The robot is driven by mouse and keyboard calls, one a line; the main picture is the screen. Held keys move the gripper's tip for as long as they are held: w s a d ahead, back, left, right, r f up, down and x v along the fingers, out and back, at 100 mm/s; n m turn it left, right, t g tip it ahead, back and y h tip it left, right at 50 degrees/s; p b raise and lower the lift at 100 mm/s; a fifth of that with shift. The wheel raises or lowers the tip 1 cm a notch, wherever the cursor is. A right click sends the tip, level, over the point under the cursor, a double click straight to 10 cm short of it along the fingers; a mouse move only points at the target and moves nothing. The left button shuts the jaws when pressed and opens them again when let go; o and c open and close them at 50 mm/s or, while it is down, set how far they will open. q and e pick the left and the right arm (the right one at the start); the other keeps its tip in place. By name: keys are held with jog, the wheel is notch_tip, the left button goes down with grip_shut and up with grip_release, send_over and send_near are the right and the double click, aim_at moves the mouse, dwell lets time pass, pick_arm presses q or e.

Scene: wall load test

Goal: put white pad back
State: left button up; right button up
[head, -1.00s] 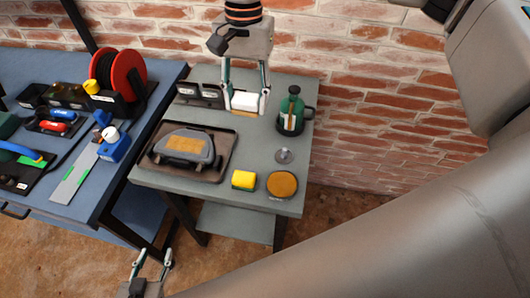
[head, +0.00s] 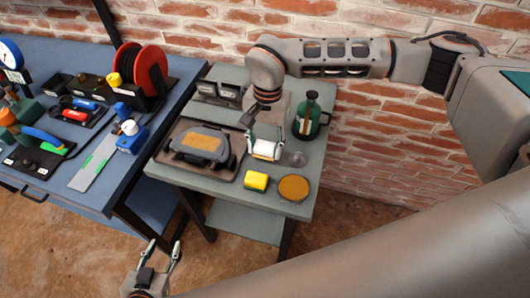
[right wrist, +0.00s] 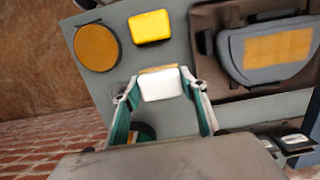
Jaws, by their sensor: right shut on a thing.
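The white pad (head: 264,149), with a tan underside, is between the fingertips of my right gripper (head: 265,153) over the grey side table (head: 240,205). In the right wrist view the white pad (right wrist: 161,85) is gripped by both fingers of my right gripper (right wrist: 162,92). I cannot tell whether it touches the tabletop. Two dark holders with pale labels (head: 218,92) stand at the table's back left, partly hidden by my right arm. My left gripper (head: 163,255) is open and empty, low in front of the table.
Left of the pad, a dark tray (head: 163,160) holds a grey tool (head: 200,143). A yellow sponge (head: 256,181) and tan round disc (head: 293,188) lie in front. A green bottle (head: 307,118) and small round metal piece (head: 297,159) are at right. A blue bench (head: 75,205) stands left.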

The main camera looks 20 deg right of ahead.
aim_at(265, 154)
jog(key=shift+f, duration=1.8)
jog(key=shift+f, duration=0.1)
jog(key=shift+f, duration=0.1)
jog(key=o, duration=1.2)
jog(key=shift+c, duration=0.2)
jog(key=shift+r, duration=0.3)
jog(key=r, duration=0.7)
jog(key=w+d+r+b, duration=0.1)
jog(key=r, duration=0.3)
jog(key=shift+r, duration=0.35)
jog(key=shift+a, duration=0.1)
